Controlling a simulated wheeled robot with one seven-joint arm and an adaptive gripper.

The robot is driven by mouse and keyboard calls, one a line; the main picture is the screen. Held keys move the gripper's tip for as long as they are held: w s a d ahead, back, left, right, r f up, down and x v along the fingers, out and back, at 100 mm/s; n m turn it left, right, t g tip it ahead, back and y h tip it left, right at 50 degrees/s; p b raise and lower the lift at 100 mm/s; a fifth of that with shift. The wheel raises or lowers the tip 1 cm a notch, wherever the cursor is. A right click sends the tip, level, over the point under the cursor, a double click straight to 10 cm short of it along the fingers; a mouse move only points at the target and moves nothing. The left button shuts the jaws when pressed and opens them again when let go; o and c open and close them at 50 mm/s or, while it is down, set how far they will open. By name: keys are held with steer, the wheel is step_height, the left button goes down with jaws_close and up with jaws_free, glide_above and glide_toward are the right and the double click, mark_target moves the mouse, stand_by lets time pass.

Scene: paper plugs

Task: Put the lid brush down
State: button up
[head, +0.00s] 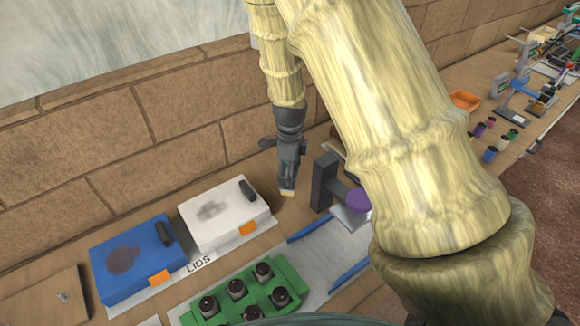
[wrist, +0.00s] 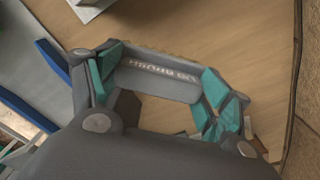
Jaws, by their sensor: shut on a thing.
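My gripper (head: 289,160) points down over the wooden bench, right of the white box and left of a dark grey stand. In the wrist view its teal-padded fingers (wrist: 158,80) are shut on the lid brush (wrist: 152,82), a grey block with pale lettering, held crosswise between the pads. In the head view the brush is mostly hidden by the fingers; a small pale tip (head: 287,192) shows below them. I cannot tell whether the brush touches the bench.
A white box (head: 225,225) and a blue box (head: 125,285), with orange tags and dark smudges, stand left by a "LIDS" label. A green rack (head: 240,297) holds several dark-capped vials. The grey stand (head: 324,182) with a purple disc is close right. Bare bench (wrist: 220,35) surrounds the brush.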

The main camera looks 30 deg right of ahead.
steer(key=w, duration=0.1)
steer(key=w+d, duration=0.1)
steer(key=w, duration=0.1)
steer(key=shift+d+f+p, duration=0.25)
steer(key=shift+p, duration=0.05)
steer(key=shift+w+d, duration=0.2)
steer(key=shift+w+f+p, duration=0.1)
steer(key=shift+w+p, duration=0.05)
steer(key=shift+p, duration=0.15)
steer(key=shift+f+p, duration=0.5)
steer(key=shift+f, duration=1.2)
steer(key=shift+f, duration=0.1)
steer(key=o, duration=1.2)
steer(key=shift+c, duration=0.2)
step_height(320, 180, up, 12)
steer(key=shift+d+r+b, duration=0.1)
steer(key=shift+r+b, duration=0.05)
steer(key=shift+b, duration=0.95)
